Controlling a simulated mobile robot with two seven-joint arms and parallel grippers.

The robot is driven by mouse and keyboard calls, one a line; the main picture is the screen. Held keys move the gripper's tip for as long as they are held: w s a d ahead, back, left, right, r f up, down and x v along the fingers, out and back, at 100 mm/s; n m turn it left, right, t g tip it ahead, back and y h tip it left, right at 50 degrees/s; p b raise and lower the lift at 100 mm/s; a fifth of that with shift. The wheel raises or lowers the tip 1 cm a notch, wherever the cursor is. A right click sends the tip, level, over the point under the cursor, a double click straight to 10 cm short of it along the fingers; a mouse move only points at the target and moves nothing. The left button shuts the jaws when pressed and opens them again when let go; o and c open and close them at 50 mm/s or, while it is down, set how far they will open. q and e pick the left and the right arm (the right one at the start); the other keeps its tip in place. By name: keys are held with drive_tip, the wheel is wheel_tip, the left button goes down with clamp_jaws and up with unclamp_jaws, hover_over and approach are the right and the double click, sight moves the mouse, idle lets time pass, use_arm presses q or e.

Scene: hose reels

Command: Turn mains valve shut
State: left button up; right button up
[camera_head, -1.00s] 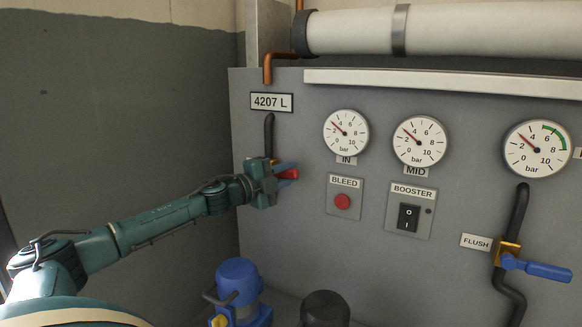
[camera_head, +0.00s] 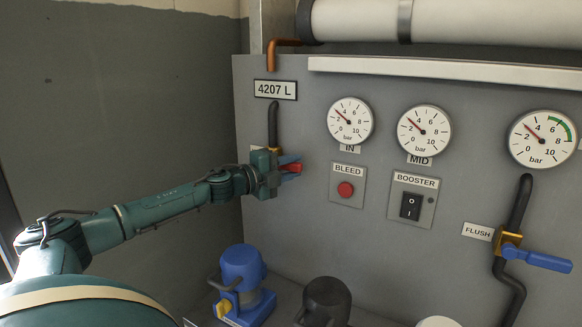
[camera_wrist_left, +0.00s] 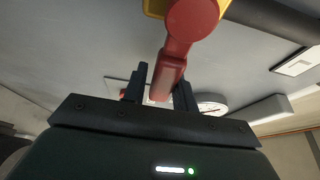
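The mains valve's red lever (camera_head: 292,168) sticks out to the right at the lower end of a short black pipe, below the 4207 L plate. My left gripper (camera_head: 291,168) has its two fingers above and below this lever and hides the valve body. In the left wrist view the red lever (camera_wrist_left: 174,68) hangs from a yellow valve body (camera_wrist_left: 153,8) and reaches between the fingers (camera_wrist_left: 160,92). The fingers are apart, with a visible gap on the lever's left side. The right gripper is not in view.
To the right are the IN gauge (camera_head: 350,121), the MID gauge (camera_head: 424,132), the red BLEED button (camera_head: 345,189) and the BOOSTER switch (camera_head: 410,206). The FLUSH valve's blue lever (camera_head: 537,260) is far right. A blue device (camera_head: 243,280) and a black one (camera_head: 326,300) stand below.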

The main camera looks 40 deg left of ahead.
use_arm(q)
drive_tip(key=o, duration=0.3)
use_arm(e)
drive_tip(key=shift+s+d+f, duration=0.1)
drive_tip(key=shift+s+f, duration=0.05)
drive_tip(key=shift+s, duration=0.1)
use_arm(q)
drive_tip(key=shift+s, duration=0.15)
drive_tip(key=shift+s+a+f, duration=0.2)
drive_tip(key=shift+s, duration=0.2)
drive_tip(key=shift+s+r+b, duration=0.1)
drive_tip(key=shift+s+b, duration=0.55)
drive_tip(key=shift+s, duration=0.1)
drive_tip(key=shift+s+a+r+p, duration=0.1)
drive_tip(key=shift+s+r+p, duration=0.05)
drive_tip(key=shift+s+p, duration=0.75)
drive_tip(key=p, duration=0.3)
approach(288, 168)
drive_tip(key=s, duration=0.2)
drive_tip(key=shift+a, duration=0.25)
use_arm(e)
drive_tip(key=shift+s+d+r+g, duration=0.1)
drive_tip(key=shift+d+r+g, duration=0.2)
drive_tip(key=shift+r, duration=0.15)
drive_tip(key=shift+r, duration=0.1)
